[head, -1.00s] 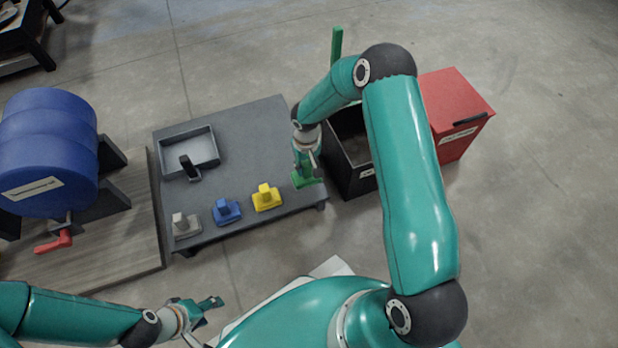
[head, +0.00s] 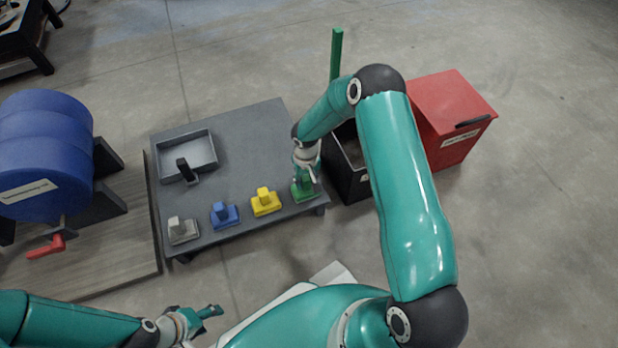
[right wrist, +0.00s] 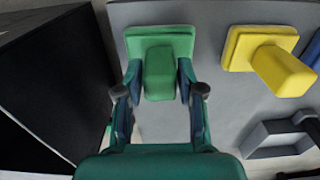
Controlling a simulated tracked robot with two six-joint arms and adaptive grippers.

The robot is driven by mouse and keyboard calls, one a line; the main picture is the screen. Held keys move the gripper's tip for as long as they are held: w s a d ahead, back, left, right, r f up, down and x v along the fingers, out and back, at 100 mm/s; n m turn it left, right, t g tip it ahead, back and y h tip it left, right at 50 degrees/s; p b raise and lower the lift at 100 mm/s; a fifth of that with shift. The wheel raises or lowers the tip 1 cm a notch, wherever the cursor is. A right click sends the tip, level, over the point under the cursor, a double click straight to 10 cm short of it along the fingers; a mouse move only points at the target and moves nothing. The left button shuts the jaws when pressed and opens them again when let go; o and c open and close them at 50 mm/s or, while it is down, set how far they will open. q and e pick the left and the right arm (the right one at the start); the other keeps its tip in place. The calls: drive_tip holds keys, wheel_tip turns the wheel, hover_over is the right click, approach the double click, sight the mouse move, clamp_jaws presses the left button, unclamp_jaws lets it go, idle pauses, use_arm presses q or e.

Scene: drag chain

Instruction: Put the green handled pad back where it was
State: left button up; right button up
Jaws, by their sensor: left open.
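The green handled pad (head: 303,194) is at the table's front right corner, at the right end of a row of pads, at or very near table level. In the right wrist view the pad (right wrist: 160,37) has its block handle between my right fingers. My right gripper (head: 311,176) points down at it, with the fingers (right wrist: 160,72) close against both sides of the handle. My left gripper (head: 214,312) is open and empty, low in the head view and away from the table.
Yellow (head: 265,203), blue (head: 224,215) and grey (head: 182,231) handled pads stand left of the green one on the grey table (head: 245,145). A tray (head: 212,150) lies behind them. A black bin (head: 347,186) and a red bin (head: 455,105) stand to the right.

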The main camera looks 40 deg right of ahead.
drive_tip(key=shift+o, duration=1.2)
drive_tip(key=shift+r, duration=0.15)
drive_tip(key=shift+r, duration=0.25)
wheel_tip(320, 180, up, 11)
drive_tip(key=p, duration=0.5)
drive_tip(key=s+a+f+n+y, duration=0.1)
drive_tip(key=s+a+f+y, duration=0.1)
drive_tip(key=s+a, duration=0.4)
drive_tip(key=s+a+f+y, duration=0.2)
drive_tip(key=s+a, duration=0.3)
drive_tip(key=a, duration=0.4)
drive_tip(key=s+a, duration=0.2)
drive_tip(key=s, duration=0.7)
drive_tip(key=shift+a+r+t, duration=0.2)
drive_tip(key=shift+a+t, duration=0.1)
drive_tip(key=shift+a, duration=0.1)
